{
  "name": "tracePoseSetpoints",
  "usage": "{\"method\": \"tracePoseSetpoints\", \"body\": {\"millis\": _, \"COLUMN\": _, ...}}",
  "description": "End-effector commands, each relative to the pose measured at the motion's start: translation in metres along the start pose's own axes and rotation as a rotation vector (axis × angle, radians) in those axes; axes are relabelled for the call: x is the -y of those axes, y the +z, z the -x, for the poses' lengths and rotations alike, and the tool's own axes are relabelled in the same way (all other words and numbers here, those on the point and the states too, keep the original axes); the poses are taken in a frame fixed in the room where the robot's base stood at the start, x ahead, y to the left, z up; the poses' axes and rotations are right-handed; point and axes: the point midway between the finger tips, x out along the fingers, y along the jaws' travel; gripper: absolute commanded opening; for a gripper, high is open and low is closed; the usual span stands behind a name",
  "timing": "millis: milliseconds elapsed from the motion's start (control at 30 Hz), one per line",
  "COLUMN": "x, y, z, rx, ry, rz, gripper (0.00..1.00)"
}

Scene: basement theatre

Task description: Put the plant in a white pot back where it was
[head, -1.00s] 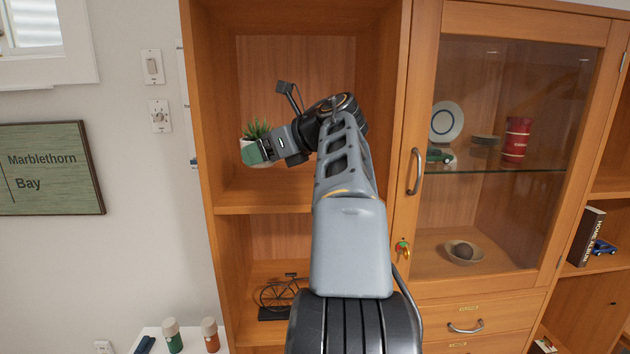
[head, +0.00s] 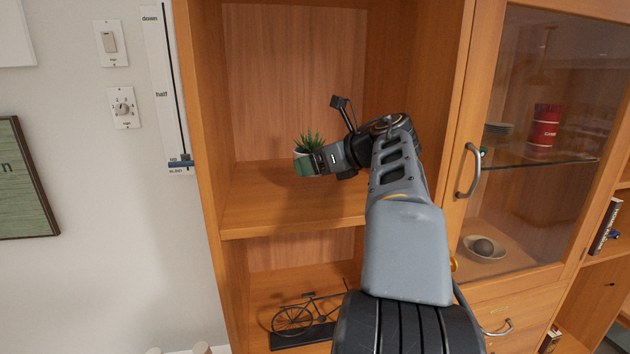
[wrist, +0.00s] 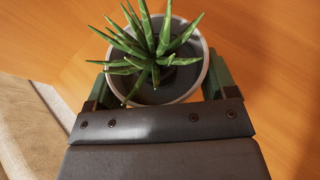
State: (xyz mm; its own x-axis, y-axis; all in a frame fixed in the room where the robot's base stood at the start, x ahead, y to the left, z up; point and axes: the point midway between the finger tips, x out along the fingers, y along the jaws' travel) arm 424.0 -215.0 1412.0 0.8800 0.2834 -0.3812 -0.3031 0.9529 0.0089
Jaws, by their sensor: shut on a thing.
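The plant in a white pot (head: 311,144) has spiky green leaves. My gripper (head: 305,165) is shut on the pot, with green fingertips on its sides. The plant looks upright, in front of the upper open compartment of the wooden cabinet, over its shelf board (head: 290,207). I cannot tell whether the pot touches the board. In the wrist view the plant (wrist: 155,50) sits between my two fingers (wrist: 155,88), and the pot's pale rim shows around dark soil. Much of the pot is hidden by the gripper.
The cabinet's left side panel (head: 205,120) and the glass door with its handle (head: 468,170) flank the compartment. A model bicycle (head: 305,318) stands in the compartment below. A wall slider (head: 180,162) and switches (head: 112,42) are at left. The upper shelf board looks bare.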

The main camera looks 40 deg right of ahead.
Motion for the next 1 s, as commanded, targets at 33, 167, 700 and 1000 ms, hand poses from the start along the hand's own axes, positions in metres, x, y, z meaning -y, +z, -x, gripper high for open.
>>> {"method": "tracePoseSetpoints", "body": {"millis": 33, "x": 0.000, "y": -0.006, "z": -0.002, "rx": 0.000, "ry": -0.001, "rz": -0.002, "gripper": 0.46}}
{"method": "tracePoseSetpoints", "body": {"millis": 167, "x": 0.000, "y": -0.022, "z": -0.009, "rx": -0.001, "ry": 0.001, "rz": -0.004, "gripper": 0.46}}
{"method": "tracePoseSetpoints", "body": {"millis": 700, "x": -0.001, "y": -0.037, "z": -0.016, "rx": 0.000, "ry": 0.004, "rz": 0.002, "gripper": 0.46}}
{"method": "tracePoseSetpoints", "body": {"millis": 1000, "x": -0.001, "y": -0.038, "z": -0.017, "rx": -0.001, "ry": 0.004, "rz": 0.001, "gripper": 1.00}}
